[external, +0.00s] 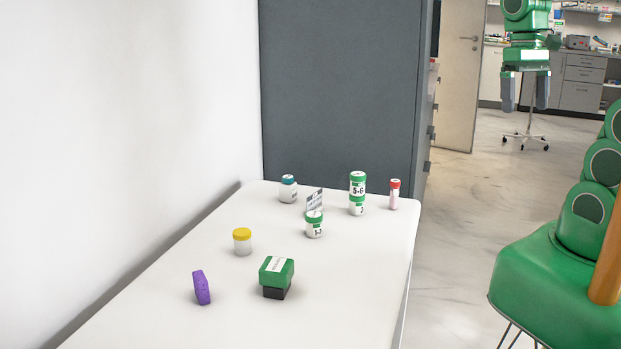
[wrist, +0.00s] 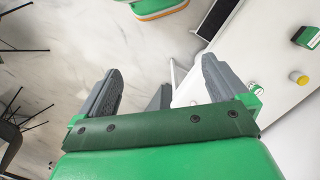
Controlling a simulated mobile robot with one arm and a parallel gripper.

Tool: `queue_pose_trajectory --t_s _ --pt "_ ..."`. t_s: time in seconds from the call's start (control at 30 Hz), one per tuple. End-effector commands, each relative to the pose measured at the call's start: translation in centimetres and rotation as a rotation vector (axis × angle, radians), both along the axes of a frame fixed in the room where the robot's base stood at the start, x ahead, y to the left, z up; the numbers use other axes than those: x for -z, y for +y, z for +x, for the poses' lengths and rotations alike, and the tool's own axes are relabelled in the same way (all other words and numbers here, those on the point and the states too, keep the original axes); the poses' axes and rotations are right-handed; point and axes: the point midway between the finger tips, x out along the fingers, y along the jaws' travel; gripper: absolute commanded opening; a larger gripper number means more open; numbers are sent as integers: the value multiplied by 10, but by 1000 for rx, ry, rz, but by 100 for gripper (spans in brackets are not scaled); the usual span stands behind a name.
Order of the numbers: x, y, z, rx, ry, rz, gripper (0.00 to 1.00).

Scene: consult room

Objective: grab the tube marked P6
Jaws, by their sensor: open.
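A small tube with a red cap and pale pink body (external: 394,195) stands upright near the far right edge of the white table (external: 350,300). It is the only slim tube that I see; any P6 marking on it is too small to read. My gripper (external: 525,104) is open and empty, pointing down, high up and to the right of the table. In the wrist view my gripper (wrist: 160,72) has its two fingers wide apart, with floor and the table's edge beyond them. I cannot make out the tube in the wrist view.
A taller green-and-white container (external: 357,194) stands just left of the tube. A shorter green-lidded one (external: 314,225), a teal-capped bottle (external: 288,190), a yellow-lidded jar (external: 242,243), a green box (external: 277,272) and a purple item (external: 201,288) are spread over the table. A grey cabinet (external: 340,90) rises behind.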

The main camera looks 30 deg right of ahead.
Motion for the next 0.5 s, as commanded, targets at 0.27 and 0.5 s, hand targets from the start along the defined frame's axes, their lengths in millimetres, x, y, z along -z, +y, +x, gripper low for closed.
queue_pose_trajectory --t_s 0.27,0.5 --pt "13 -2 -50 -96 19 14 100" --pt "16 -2 -58 -115 20 17 92"
